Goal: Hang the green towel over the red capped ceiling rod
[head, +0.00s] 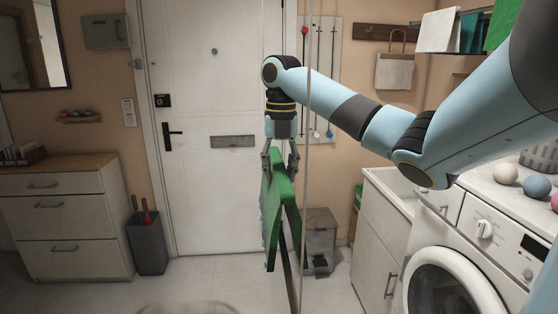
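The green towel (271,222) hangs folded from my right gripper (280,162), in the middle of the head view. The gripper points down, and its fingers are closed on the towel's top edge. The towel hangs clear of the furniture in two narrow layers, seen nearly edge-on. My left gripper is not in view. No red capped ceiling rod can be made out overhead. A red knob (305,30) shows at the top of a wall board (320,60) with several vertical cords.
A thin pale vertical cord (308,200) passes close beside the towel. White, teal and green cloths (503,22) hang at the upper right. The washing machine (455,285) and counter stand right, a dresser (70,210) left. A grey bin (320,235) stands behind.

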